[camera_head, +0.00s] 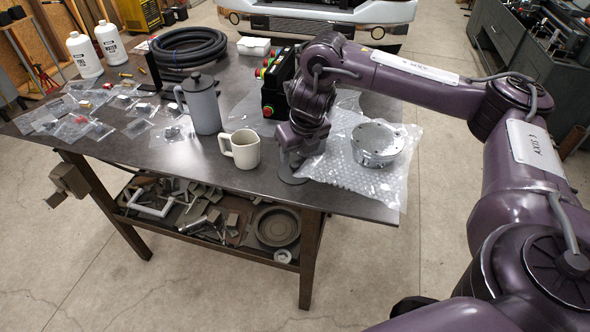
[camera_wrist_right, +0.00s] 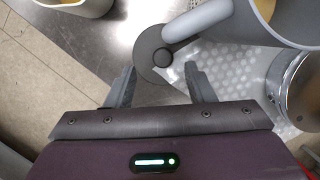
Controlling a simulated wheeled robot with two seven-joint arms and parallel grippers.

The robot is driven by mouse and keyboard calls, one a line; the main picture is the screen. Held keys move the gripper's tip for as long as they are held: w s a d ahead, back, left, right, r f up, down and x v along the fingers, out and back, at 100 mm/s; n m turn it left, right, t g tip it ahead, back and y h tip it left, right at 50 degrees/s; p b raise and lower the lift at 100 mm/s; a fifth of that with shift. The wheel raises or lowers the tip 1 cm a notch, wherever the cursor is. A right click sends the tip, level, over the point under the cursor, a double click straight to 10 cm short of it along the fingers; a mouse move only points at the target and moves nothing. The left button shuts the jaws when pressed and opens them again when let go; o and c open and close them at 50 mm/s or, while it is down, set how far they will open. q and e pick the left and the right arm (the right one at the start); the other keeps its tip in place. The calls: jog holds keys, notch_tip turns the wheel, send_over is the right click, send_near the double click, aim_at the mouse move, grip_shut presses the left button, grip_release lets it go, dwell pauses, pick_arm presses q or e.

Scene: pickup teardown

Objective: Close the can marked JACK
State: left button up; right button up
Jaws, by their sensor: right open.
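A round dark grey lid with a black knob (camera_wrist_right: 153,67) lies flat on the table between my right fingertips in the right wrist view. In the head view the lid (camera_head: 291,174) is directly below my right gripper (camera_head: 291,155), which points down and is open. At the upper right of the wrist view is a grey can (camera_wrist_right: 240,42) with a grey handle, its top apparently open. My arm probably hides it in the head view. A similar grey can (camera_head: 204,106), with a knobbed top, stands further left. I cannot read JACK anywhere. My left gripper is out of view.
A cream mug (camera_head: 245,152) stands left of my right gripper. A round metal part (camera_head: 377,143) sits on bubble wrap (camera_head: 335,165) to the right. A black box with buttons (camera_head: 271,98), a coiled black hose (camera_head: 188,47) and small bags are behind and left. The table's front edge is close.

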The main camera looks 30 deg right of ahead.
aim_at(295, 164)
jog(key=x, duration=0.2)
jog(key=p+x, duration=0.1)
jog(key=x, duration=0.1)
jog(key=shift+d+f, duration=0.2)
jog(key=shift+f, duration=0.15)
jog(key=c, duration=1)
